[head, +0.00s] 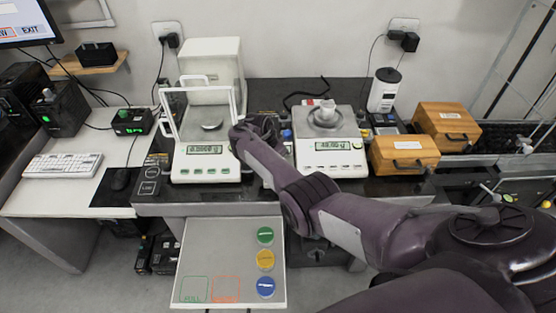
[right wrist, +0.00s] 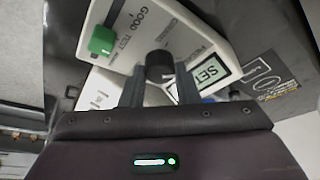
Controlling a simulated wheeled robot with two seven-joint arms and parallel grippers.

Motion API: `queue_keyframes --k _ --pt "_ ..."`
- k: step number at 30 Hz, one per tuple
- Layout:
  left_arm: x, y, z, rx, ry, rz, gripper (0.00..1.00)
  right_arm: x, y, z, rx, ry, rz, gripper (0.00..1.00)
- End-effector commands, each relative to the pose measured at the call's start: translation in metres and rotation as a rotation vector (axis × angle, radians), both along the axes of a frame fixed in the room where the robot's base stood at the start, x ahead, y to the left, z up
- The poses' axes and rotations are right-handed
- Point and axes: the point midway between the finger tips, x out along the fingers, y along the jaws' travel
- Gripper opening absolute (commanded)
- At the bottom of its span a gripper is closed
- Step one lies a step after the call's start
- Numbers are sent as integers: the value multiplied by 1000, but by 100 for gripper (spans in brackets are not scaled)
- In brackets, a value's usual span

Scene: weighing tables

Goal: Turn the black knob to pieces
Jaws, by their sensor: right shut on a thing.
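The black knob (right wrist: 160,67) stands on a pale panel (right wrist: 145,38) in the right wrist view. The panel carries printed words such as GOOD and SET; some lettering near the knob is too small to read. My right gripper (right wrist: 160,80) is shut on the knob, one dark finger on each side. I cannot tell which label the knob points to. In the head view my right arm reaches in from the right, its wrist between the two scales. It hides the knob and the fingers there. My left gripper is not in view.
A green switch (right wrist: 101,40) sits on the panel near the knob. A glass-doored scale (head: 207,165) stands left of my wrist and another scale (head: 328,158) right of it. Wooden boxes (head: 404,154) stand farther right. A grey board (head: 225,255) with coloured discs lies in front.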

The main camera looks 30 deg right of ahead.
Motion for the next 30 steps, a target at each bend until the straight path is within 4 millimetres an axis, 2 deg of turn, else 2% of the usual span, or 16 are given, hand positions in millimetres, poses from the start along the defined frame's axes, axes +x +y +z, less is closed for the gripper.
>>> queue_keyframes --k 6,22,23,27,30 --pt "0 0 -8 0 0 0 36 1 0 0 -1 -2 -68 6" --pt "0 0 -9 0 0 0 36 1 0 1 0 -2 -88 6" --pt "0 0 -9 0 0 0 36 1 0 1 0 -2 -88 31" --pt "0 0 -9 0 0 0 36 1 0 1 0 -2 -88 49" --pt "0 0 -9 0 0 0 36 1 0 0 0 -1 -88 50"
